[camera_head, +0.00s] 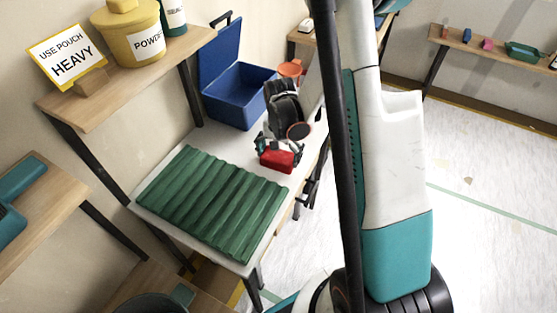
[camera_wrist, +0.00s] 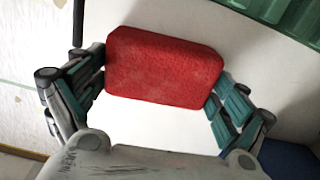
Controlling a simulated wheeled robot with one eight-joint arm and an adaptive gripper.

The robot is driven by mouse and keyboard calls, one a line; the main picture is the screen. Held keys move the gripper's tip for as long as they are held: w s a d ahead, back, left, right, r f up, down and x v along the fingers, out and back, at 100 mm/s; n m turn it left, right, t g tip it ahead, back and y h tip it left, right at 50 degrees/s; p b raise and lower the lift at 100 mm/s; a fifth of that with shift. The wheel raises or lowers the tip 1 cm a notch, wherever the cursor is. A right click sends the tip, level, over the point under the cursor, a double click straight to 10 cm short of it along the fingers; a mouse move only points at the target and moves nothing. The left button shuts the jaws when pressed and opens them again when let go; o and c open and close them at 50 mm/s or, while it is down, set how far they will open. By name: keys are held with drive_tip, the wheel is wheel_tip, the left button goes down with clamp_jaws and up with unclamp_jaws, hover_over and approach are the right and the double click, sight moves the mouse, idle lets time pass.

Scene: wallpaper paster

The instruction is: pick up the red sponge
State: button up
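The red sponge (camera_wrist: 164,68) is a rounded block between the two fingers of my gripper (camera_wrist: 163,84) in the wrist view. The left and right finger pads meet its two short ends, with no clear gap. In the head view the sponge (camera_head: 277,159) is at the front of my gripper (camera_head: 279,151), over the white table near its right edge. I cannot tell whether its underside touches the table.
A green corrugated mat (camera_head: 212,203) lies on the white table (camera_head: 150,190), left of and nearer than the sponge. A blue open box (camera_head: 240,103) and an orange cup (camera_head: 291,70) stand behind. A wooden shelf (camera_head: 125,82) with a sign and yellow tub is at upper left.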

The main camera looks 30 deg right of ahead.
sight(279, 154)
drive_tip(key=shift+c, duration=0.5)
drive_tip(key=shift+r, duration=0.25)
wheel_tip(279, 154, up, 20)
drive_tip(key=p, duration=0.7)
drive_tip(key=shift+f, duration=0.25)
